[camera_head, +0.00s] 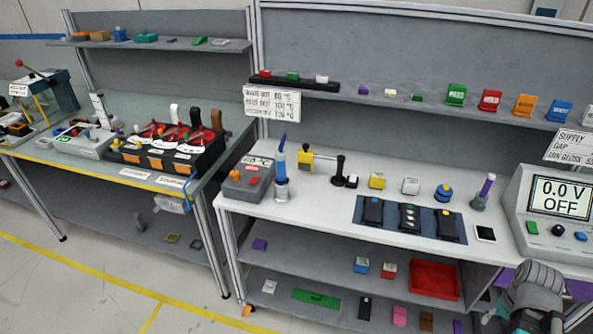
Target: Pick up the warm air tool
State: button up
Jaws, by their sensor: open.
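Two upright tools stand on the white bench, and I cannot tell for certain which is the warm air tool. One is a blue-handled tool (281,160) in a grey holder, right beside a grey control box (248,180) with an orange knob and a red button. The other is a purple-handled tool (486,188) in a grey stand near the bench's right part. Nothing holds either tool. A grey rounded part of my arm (537,287) shows at the lower right, in front of the bench. My gripper's fingers do not show.
A blue mat (361,200) with several dark devices lies at the bench front. A power supply (553,215) reading "0.0 V OFF" stands at the right. A yellow-and-black fixture (306,160) stands near the blue-handled tool. A shelf (410,103) overhangs the bench's back. Floor at left is clear.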

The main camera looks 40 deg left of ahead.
aim_at(280, 157)
jog(key=z, duration=0.65)
jog(key=k, duration=1.05)
jog(key=u, duration=1.3)
jog(key=i, duration=0.4)
jog(key=u, duration=0.15)
